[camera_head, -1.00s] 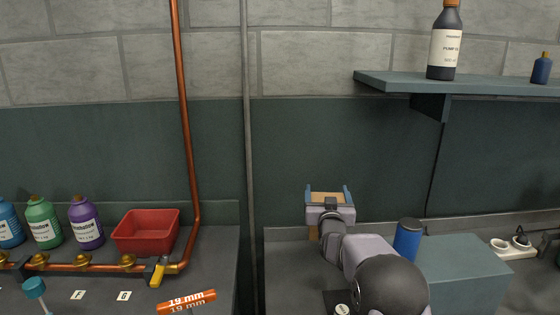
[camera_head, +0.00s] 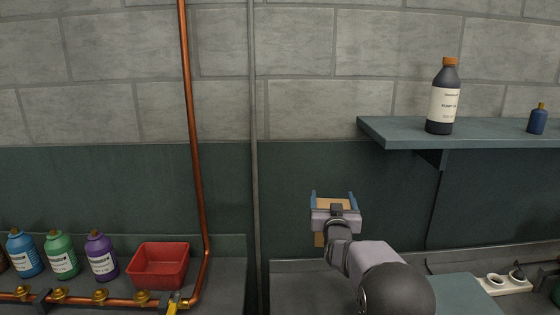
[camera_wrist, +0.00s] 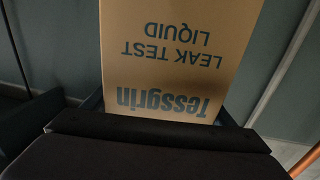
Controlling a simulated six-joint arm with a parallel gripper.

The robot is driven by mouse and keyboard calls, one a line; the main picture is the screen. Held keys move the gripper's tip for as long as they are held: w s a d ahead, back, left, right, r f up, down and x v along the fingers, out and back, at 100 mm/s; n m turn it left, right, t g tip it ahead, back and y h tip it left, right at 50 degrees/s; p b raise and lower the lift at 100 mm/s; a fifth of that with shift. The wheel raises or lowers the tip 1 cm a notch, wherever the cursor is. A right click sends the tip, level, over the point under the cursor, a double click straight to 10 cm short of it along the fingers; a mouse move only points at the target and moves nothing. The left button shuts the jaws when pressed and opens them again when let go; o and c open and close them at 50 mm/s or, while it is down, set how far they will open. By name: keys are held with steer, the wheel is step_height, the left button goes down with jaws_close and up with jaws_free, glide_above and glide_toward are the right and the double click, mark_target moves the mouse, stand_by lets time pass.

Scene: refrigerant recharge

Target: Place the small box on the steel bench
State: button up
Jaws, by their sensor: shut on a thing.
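The small box is tan cardboard printed "Tessgrin LEAK TEST LIQUID". It fills the upper middle of the wrist view (camera_wrist: 180,50), its lettering upside down there. My gripper (camera_head: 333,201) is shut on the box (camera_head: 319,240), with a blue finger on either side. In the head view the gripper and wrist hide much of the box. They appear against the dark green wall panel, above the grey bench (camera_head: 295,290) on the right side. I cannot tell the exact height of the box over the bench.
A teal block (camera_head: 470,295) and a white socket strip (camera_head: 505,286) are at right. A wall shelf (camera_head: 390,132) holds a dark bottle (camera_head: 442,100) and a small blue bottle (camera_head: 537,119). A red bin (camera_head: 160,266), bottles and copper pipe (camera_head: 196,180) stand left.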

steer(key=shift+d+r, duration=0.1)
steer(key=shift+r, duration=0.05)
